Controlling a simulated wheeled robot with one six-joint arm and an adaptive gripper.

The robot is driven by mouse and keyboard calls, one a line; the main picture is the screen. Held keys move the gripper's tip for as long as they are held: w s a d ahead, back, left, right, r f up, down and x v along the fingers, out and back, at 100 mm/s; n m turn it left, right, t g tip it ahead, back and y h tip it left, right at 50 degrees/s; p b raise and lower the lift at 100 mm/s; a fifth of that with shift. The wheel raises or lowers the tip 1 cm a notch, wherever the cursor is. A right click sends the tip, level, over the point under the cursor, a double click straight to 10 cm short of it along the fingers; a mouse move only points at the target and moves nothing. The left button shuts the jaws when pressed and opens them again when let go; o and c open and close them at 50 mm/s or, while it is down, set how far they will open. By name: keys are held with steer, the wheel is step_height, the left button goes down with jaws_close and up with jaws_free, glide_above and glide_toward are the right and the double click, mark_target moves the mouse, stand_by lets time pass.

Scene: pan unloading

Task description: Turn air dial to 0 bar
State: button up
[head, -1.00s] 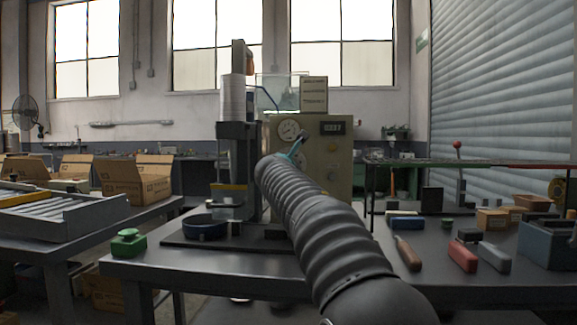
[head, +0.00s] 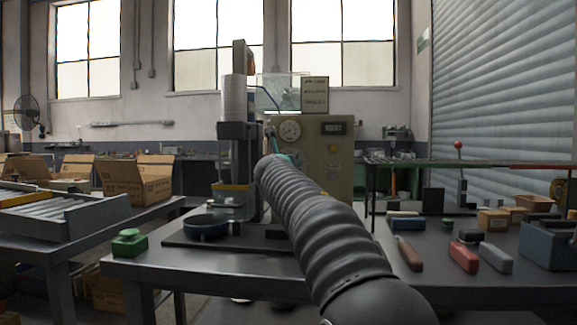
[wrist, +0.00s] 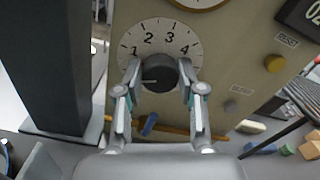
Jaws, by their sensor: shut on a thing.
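In the wrist view the air dial (wrist: 159,74) is a black knob on a round white scale (wrist: 158,28) with the numbers 1 to 4 showing. A light mark on the knob points left, below the 1. The lower left of the scale is hidden by a finger, so I see no 0. My gripper (wrist: 160,82) is shut on the knob, one finger on each side.
A pressure gauge (head: 290,131) and a digital display (head: 333,128) sit on the panel. A dark press column (head: 237,160) stands close to the left. A blue ring-shaped pan (head: 205,226) lies on the bench, with hand tools (head: 463,257) to the right.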

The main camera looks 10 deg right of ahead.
steer(key=shift+f+n, duration=0.1)
steer(key=shift+n, duration=0.8)
steer(key=o, duration=1.1)
steer(key=shift+o, duration=0.2)
steer(key=v, duration=1.2)
